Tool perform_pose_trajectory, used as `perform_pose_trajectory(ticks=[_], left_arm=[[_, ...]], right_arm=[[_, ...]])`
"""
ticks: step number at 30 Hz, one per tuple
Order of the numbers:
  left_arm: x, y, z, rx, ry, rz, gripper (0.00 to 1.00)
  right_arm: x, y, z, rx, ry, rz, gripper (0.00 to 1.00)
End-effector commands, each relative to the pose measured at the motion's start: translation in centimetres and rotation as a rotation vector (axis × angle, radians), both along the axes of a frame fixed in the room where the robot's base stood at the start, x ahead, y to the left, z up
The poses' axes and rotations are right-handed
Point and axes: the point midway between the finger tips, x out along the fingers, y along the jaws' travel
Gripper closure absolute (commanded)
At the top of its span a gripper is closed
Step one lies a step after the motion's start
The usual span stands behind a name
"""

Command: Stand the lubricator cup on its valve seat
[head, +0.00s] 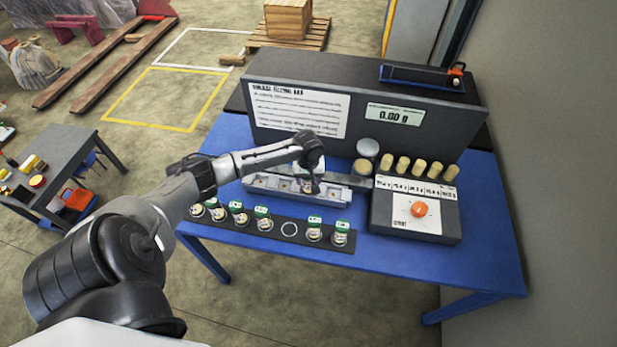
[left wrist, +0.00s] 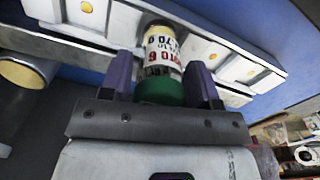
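A small labelled cup with a green cap (left wrist: 162,62) is between the two fingers of my left gripper (left wrist: 162,85), which appear to press on it at the cap. In the head view my left gripper (head: 309,180) is over the pale grey block with square seats (head: 259,184), pointing down. The cup's far end is at the block in the left wrist view; I cannot tell whether it touches a seat. Other seats with yellow centres (left wrist: 87,7) show beside it. My right gripper is not in view.
A black strip (head: 274,226) in front holds several green-capped cups (head: 262,217) and one empty white ring (head: 289,229). A control box with an orange knob (head: 419,209) and several tan cylinders stands right. A dark panel with a display (head: 395,115) rises behind.

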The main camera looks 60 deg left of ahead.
Motion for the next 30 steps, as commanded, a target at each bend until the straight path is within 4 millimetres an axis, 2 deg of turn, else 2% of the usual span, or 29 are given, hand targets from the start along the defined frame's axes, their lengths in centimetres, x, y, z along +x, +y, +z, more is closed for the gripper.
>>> perform_pose_trajectory(ticks=[1,4,14,17,30], left_arm=[[0.0,0.0,0.0,0.0,0.0,0.0,0.39],[0.0,0.0,0.0,0.0,0.0,0.0,0.3],[0.0,0.1,0.4,0.001,0.0,0.0,0.29],[0.0,0.0,1.7,0.0,-0.001,0.0,0.29],[0.0,0.0,9.5,0.0,-0.001,-0.001,0.29]], right_arm=[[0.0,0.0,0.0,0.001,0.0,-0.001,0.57],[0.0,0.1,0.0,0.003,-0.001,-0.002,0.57],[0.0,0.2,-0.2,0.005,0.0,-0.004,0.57],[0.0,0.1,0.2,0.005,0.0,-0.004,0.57],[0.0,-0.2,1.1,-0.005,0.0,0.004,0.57]])
